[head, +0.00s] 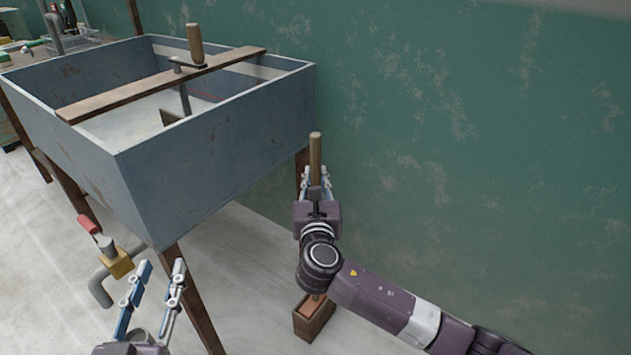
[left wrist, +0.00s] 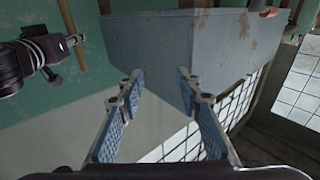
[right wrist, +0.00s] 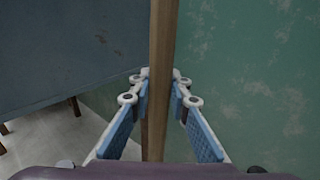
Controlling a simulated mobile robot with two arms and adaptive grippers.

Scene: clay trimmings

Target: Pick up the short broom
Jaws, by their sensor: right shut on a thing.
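The short broom stands upright by the green wall, with its wooden handle (head: 315,152) rising past the sink's right corner. A brown box-like block (head: 313,318) is at its lower end on the floor; I cannot tell whether it is the broom's head or a holder. My right gripper (head: 315,178) is shut on the handle, which runs between its fingers in the right wrist view (right wrist: 159,70). The handle also shows in the left wrist view (left wrist: 73,28). My left gripper (head: 162,268) is open and empty, below the front of the sink.
A large grey-blue sink (head: 215,150) on wooden legs stands to the left, close to the handle. A plank (head: 165,85) lies across it. A pipe with a yellow fitting (head: 117,262) is beneath. The green wall (head: 480,130) rises behind.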

